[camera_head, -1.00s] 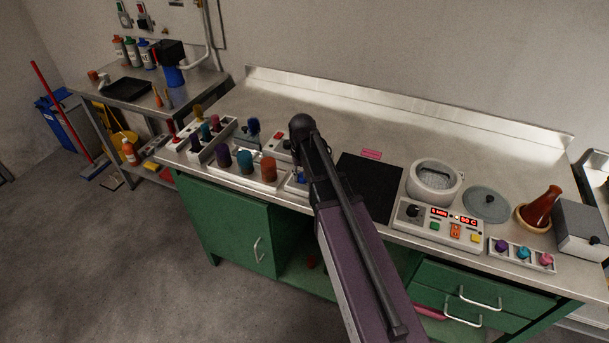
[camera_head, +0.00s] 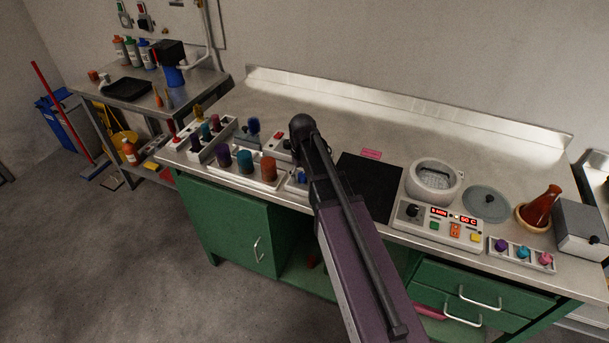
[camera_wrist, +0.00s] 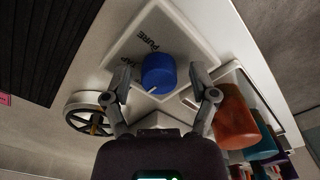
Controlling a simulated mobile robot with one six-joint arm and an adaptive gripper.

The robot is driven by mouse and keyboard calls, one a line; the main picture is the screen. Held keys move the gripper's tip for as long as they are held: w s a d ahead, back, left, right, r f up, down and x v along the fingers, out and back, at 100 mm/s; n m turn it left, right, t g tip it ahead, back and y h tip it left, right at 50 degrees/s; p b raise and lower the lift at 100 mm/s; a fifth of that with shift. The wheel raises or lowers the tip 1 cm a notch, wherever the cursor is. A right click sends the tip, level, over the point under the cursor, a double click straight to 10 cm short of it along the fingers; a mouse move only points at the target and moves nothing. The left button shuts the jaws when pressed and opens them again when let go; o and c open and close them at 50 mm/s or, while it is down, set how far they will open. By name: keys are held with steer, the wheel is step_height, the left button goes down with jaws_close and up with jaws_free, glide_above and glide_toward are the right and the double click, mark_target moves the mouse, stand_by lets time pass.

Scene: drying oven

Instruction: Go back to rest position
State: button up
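My gripper (camera_wrist: 160,78) is open in the wrist view, with its two fingers spread on either side of a blue knob (camera_wrist: 158,74). The knob sits on a white plate (camera_wrist: 185,28) with printed lettering including "PURE". I see gaps between the fingers and the knob; nothing is held. In the head view my arm reaches over the front of the bench and hides my gripper. A little of the blue knob (camera_head: 302,176) shows left of the arm there.
The steel bench (camera_head: 330,110) carries colored cylinders (camera_head: 245,161) left of my arm. On the right are a black plate (camera_head: 370,188), a heating unit (camera_head: 438,224) with a lit display, a grey lid (camera_head: 486,203) and a brown flask (camera_head: 543,206). The bench's back strip is clear.

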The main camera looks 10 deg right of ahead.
steer(key=shift+w, duration=0.15)
steer(key=s+r+m+p, duration=0.1)
steer(key=s+m, duration=0.1)
steer(key=s, duration=1.4)
steer(key=shift+d+r, duration=0.25)
